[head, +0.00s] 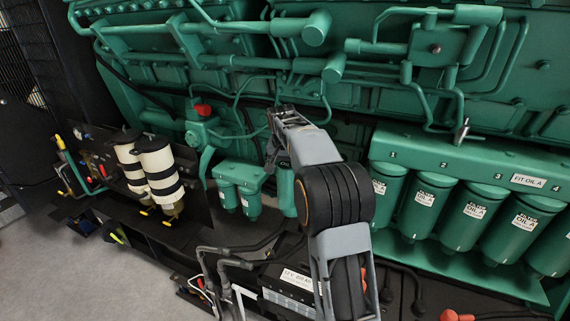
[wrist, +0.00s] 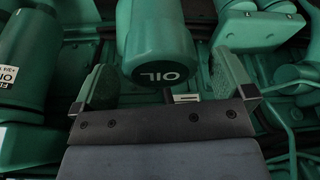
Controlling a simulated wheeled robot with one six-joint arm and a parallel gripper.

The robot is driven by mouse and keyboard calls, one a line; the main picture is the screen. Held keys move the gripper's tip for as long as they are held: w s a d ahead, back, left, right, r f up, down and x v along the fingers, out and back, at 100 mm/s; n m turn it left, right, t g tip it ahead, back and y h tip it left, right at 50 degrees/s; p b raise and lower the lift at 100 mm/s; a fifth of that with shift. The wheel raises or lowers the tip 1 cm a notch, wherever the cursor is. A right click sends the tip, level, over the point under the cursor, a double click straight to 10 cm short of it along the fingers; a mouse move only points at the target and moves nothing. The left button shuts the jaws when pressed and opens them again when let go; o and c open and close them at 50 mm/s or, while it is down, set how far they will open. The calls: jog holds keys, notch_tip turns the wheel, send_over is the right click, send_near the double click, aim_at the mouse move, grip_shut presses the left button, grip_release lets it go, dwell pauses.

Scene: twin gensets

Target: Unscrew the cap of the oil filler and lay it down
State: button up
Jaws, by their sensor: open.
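In the wrist view a green round cap (wrist: 158,62) with "OIL" on its end face, upside down in the picture, sits at the top middle. My gripper (wrist: 165,70) is open, with one green-padded finger on each side of the cap and a gap visible on both sides. No contact shows. In the head view my gripper (head: 280,120) is in front of the green engine.
Green canisters labelled oil (head: 470,212) hang in a row at the right under a ledge with a small tap (head: 461,130). Two white canisters with black bands (head: 160,175) stand at the left. Pipes (head: 240,60) cross the engine above. Grey floor (head: 60,260) is clear at lower left.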

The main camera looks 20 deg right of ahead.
jog(key=c, duration=1)
jog(key=shift+r+n+t+y+p, duration=0.15)
jog(key=shift+n+t+y+p, duration=0.25)
jog(key=shift+n, duration=1.9)
jog(key=shift+d, duration=0.1)
jog(key=shift+r+n+y+p, duration=0.15)
jog(key=shift+n+y+p, duration=0.2)
jog(key=shift+n, duration=0.35)
jog(key=n+y, duration=0.1)
jog(key=n, duration=0.2)
jog(key=shift+p, duration=0.35)
